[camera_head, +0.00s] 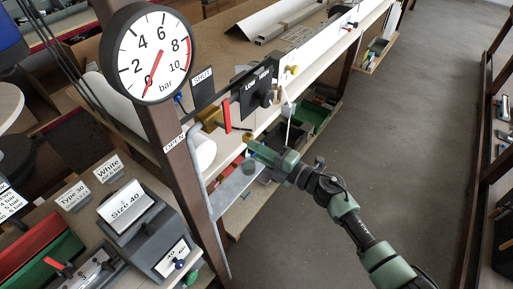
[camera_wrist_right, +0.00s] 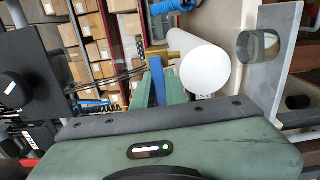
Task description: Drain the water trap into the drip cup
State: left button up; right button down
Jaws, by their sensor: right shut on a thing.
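A white rounded bowl, likely the water trap, (camera_head: 203,151) hangs beside the upright post below a brass fitting; it also shows in the right wrist view (camera_wrist_right: 205,70). The small grey-green drip cup (camera_head: 249,168) stands on a grey shelf plate (camera_head: 230,189); in the right wrist view the cup (camera_wrist_right: 258,47) is empty-looking, to the right of the bowl. My right gripper (camera_head: 256,147) is beside a small brass part (camera_head: 247,137). In the right wrist view its green fingers are shut on a narrow blue part (camera_wrist_right: 157,82) near brass. My left gripper is not in view.
A pressure gauge (camera_head: 152,54) on the post reads near zero. A red lever (camera_head: 226,115) hangs between SHUT and OPEN signs. A black LOW/HIGH regulator (camera_head: 256,90) sits to its right. A green crate (camera_head: 310,118) stands below the bench. The aisle floor at right is clear.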

dwell(0.4)
jog(key=c, duration=1.4)
grip_release()
jog(key=shift+c, duration=0.2)
jog(key=b+v, duration=0.2)
jog(key=v, duration=0.6)
